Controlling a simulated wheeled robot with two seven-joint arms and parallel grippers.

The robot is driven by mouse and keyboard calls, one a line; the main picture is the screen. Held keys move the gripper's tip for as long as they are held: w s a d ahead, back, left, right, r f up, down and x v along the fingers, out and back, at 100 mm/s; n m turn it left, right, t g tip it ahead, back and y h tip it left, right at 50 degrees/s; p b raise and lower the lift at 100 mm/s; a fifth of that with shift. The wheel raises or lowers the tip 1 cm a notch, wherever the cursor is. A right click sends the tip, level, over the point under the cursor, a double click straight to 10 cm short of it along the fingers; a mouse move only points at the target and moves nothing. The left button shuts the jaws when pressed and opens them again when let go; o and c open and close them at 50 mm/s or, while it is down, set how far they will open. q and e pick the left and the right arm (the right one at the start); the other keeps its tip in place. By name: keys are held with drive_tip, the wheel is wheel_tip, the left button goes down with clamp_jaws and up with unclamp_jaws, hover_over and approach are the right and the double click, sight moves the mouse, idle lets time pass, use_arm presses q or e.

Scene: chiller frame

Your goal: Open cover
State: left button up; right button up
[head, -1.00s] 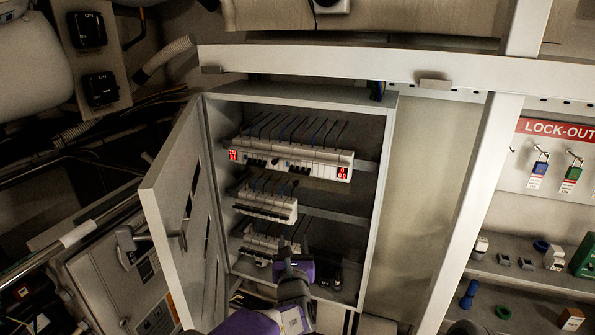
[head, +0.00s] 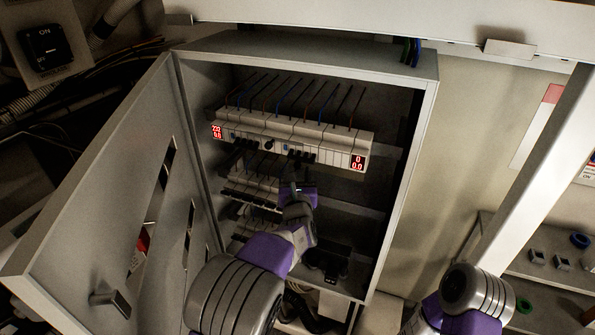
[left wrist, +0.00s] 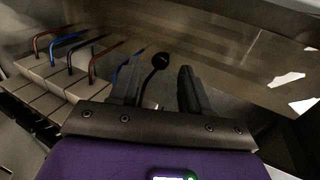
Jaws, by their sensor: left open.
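The cabinet's grey cover (head: 110,190) stands swung open to the left in the head view, with a handle (head: 110,298) near its lower free edge. The open cabinet (head: 300,62) shows rows of white breakers (head: 290,140) inside. My left gripper (head: 297,190) is at the cabinet opening, in front of the lower breaker rows and apart from the cover. In the left wrist view its two dark fingers (left wrist: 155,85) stand apart, with a dark round-ended piece showing between them. My right gripper is out of view; only part of the right arm shows at lower right.
A white frame beam (head: 370,22) runs above the cabinet and a slanted post (head: 535,170) stands to its right. Shelves with small parts (head: 562,263) are at the far right. Breakers with coloured wires (left wrist: 65,75) fill the left of the wrist view.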

use_arm(q)
drive_tip(key=shift+w, duration=1)
drive_tip(key=shift+a, duration=0.1)
clamp_jaws()
